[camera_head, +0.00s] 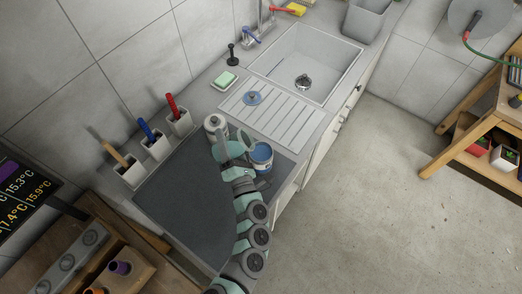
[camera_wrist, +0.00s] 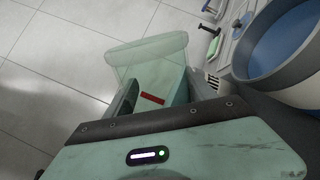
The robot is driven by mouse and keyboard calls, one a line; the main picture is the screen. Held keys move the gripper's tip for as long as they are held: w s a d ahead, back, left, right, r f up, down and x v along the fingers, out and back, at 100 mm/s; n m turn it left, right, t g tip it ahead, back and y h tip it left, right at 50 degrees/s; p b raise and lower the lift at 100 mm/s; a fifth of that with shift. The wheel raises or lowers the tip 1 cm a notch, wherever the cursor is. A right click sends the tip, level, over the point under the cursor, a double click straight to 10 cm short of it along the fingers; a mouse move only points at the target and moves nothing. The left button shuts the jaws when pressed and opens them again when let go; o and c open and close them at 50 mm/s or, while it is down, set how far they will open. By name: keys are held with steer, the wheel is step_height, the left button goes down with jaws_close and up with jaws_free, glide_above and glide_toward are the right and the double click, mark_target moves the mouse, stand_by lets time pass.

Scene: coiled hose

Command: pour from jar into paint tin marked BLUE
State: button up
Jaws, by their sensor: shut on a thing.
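My gripper (camera_wrist: 162,92) is shut on a clear, pale green glass jar (camera_wrist: 147,52), which shows between and beyond the fingers in the wrist view. What the jar holds is not clear. In the head view my gripper (camera_head: 234,150) is over the dark counter area, just left of a paint tin (camera_head: 262,163) with a blue band. The tin's grey rim and blue inside show at the right of the wrist view (camera_wrist: 285,52), beside the jar. A whitish tin (camera_head: 214,124) stands behind my gripper.
Holders with red (camera_head: 172,106), blue (camera_head: 147,130) and wooden (camera_head: 115,153) handled tools stand along the wall. The dark mat (camera_head: 180,205) is clear at front left.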

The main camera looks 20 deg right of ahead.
steer(key=shift+m, duration=0.6)
stand_by(1.0)
steer(key=shift+d+r+m+h+p, duration=0.1)
steer(key=shift+r+m+h+p, duration=0.2)
steer(key=shift+m, duration=0.3)
stand_by(0.8)
